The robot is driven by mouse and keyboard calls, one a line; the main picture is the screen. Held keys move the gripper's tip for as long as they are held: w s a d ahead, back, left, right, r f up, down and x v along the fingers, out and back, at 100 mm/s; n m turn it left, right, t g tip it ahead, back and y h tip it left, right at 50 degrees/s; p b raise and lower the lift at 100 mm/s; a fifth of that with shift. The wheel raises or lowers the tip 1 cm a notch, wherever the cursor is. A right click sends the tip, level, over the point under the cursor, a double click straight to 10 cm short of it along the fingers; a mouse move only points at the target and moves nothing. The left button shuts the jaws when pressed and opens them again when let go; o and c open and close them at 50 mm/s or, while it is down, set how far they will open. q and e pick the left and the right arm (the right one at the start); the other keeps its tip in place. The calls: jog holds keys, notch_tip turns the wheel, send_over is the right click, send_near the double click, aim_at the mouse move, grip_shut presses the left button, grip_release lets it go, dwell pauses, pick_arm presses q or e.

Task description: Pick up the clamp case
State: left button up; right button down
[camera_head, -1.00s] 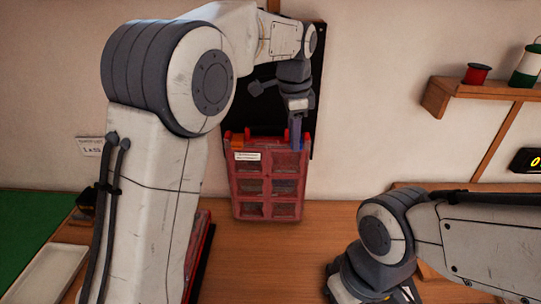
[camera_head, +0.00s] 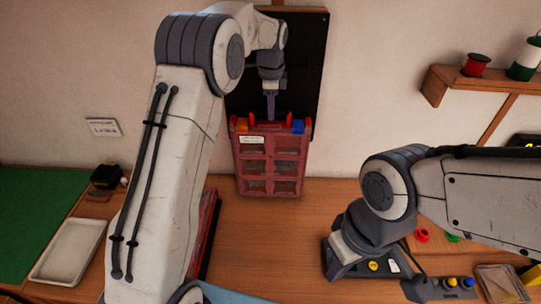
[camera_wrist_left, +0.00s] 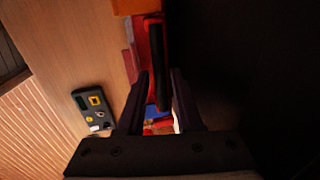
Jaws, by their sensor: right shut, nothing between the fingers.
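The red case with clear compartments, which I take for the clamp case (camera_head: 270,170), stands upright on the bench against the wall panel. A white label is on its upper left front. Orange and blue pieces show along its top. My left gripper (camera_head: 270,112) points down at the middle of the case's top. In the left wrist view its fingers (camera_wrist_left: 158,110) are apart, with a dark bar and red and blue parts showing in and beyond the gap. I cannot tell whether they touch the case. My right gripper (camera_head: 418,288) is shut and empty, low at the right.
A black panel (camera_head: 308,50) is behind the case. My left arm hides part of the bench left of it, where another red case (camera_head: 208,235) shows. A white tray (camera_head: 68,250) and green mat (camera_head: 30,215) lie left. A shelf with spools (camera_head: 476,66) is upper right.

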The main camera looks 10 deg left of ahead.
pick_arm(q)
jog(key=shift+w+f, duration=0.2)
jog(key=shift+f, duration=1)
grip_shut()
dwell(0.4)
jog(key=shift+w+r, duration=0.15)
jog(key=shift+r, duration=0.1)
